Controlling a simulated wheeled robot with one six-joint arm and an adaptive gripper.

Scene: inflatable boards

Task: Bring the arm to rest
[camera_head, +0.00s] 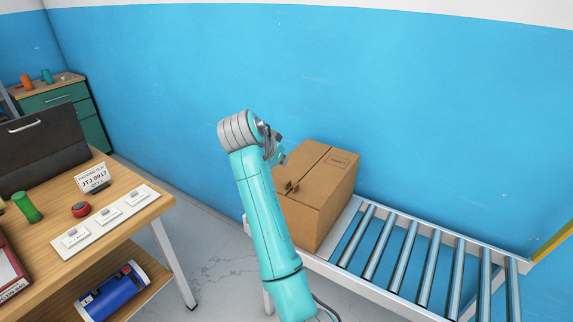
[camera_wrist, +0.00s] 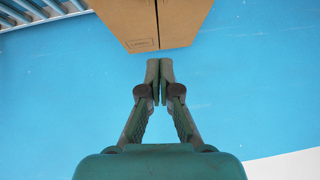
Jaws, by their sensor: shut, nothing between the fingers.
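My arm is teal and raised in the middle of the head view, bent at a grey joint. My gripper (camera_wrist: 159,78) is shut and empty in the wrist view, its two fingertips together against a background of blue wall. In the head view my gripper (camera_head: 275,147) shows only in part beside the grey joint, in front of the cardboard box's left upper side. The cardboard box (camera_head: 327,185) is closed and sits on the left end of the roller conveyor. It also shows at the top of the wrist view (camera_wrist: 150,18), apart from the fingertips.
The roller conveyor (camera_head: 393,287) runs to the right, its visible rollers bare. A wooden workbench (camera_head: 125,225) stands at left with a packing slip sign (camera_head: 93,178), a red button (camera_head: 81,209), a green cylinder (camera_head: 26,207) and a blue roll (camera_head: 112,292) below. A blue wall (camera_head: 350,75) closes the back.

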